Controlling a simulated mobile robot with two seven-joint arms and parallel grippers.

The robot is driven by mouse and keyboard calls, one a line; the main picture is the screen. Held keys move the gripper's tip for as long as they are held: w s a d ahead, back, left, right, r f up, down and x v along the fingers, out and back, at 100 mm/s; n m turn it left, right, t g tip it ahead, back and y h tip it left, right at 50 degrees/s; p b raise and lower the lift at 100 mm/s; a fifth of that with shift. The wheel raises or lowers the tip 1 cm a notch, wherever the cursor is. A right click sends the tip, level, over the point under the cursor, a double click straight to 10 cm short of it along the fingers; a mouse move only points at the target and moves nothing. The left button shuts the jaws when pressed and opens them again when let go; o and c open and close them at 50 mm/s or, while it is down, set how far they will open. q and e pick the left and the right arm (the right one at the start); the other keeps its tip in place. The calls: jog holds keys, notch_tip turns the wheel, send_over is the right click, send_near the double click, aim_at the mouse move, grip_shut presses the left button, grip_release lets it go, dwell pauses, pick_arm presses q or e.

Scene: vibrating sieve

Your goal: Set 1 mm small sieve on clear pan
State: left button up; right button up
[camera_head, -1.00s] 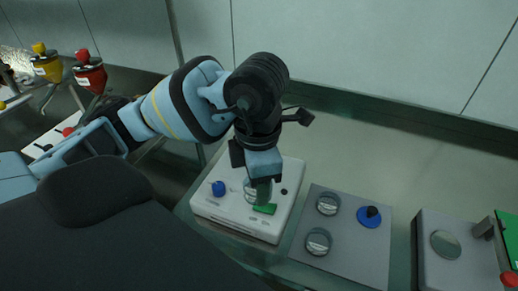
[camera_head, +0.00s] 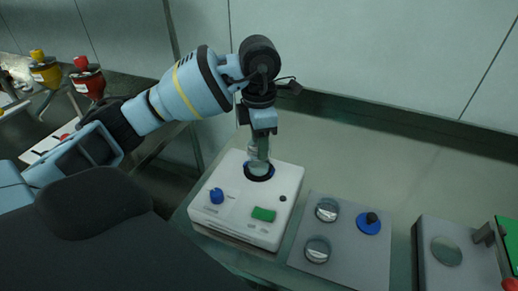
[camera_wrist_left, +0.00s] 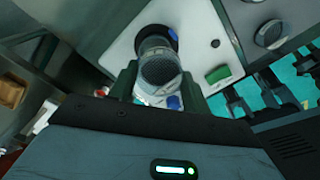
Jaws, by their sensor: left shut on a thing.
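My left gripper (camera_head: 263,131) is shut on a clear cylindrical piece (camera_head: 259,152), upright over the white shaker box (camera_head: 280,184). In the left wrist view the piece shows a grey mesh disc (camera_wrist_left: 160,71), so it looks like the small sieve; its size marking is unreadable. Below it is the box's dark round seat (camera_head: 258,173). I cannot tell whether the piece touches the seat or a clear part on it. Two clear round pieces (camera_head: 327,210) (camera_head: 317,249) sit on a grey plate (camera_head: 347,240); which is a pan is unclear. My right gripper is out of view.
The box has a blue knob (camera_head: 217,195) and a green button (camera_head: 263,214). A blue disc with a black knob (camera_head: 369,222) is on the grey plate. A grey device with a round plate (camera_head: 446,251) stands at the right. The bench behind is clear.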

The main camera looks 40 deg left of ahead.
pick_arm(q)
jog(key=shift+w+a, duration=0.2)
jog(key=shift+w, duration=0.1)
notch_tip(320, 180, down, 3)
jog(key=shift+f, duration=0.2)
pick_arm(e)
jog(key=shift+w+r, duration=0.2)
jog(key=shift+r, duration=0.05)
pick_arm(q)
jog(key=shift+f, duration=0.15)
jog(key=o, duration=1)
jog(key=shift+f, duration=0.1)
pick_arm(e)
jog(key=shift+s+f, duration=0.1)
pick_arm(q)
notch_tip(320, 180, up, 12)
jog(key=shift+r+p, duration=0.2)
jog(key=shift+p, duration=0.5)
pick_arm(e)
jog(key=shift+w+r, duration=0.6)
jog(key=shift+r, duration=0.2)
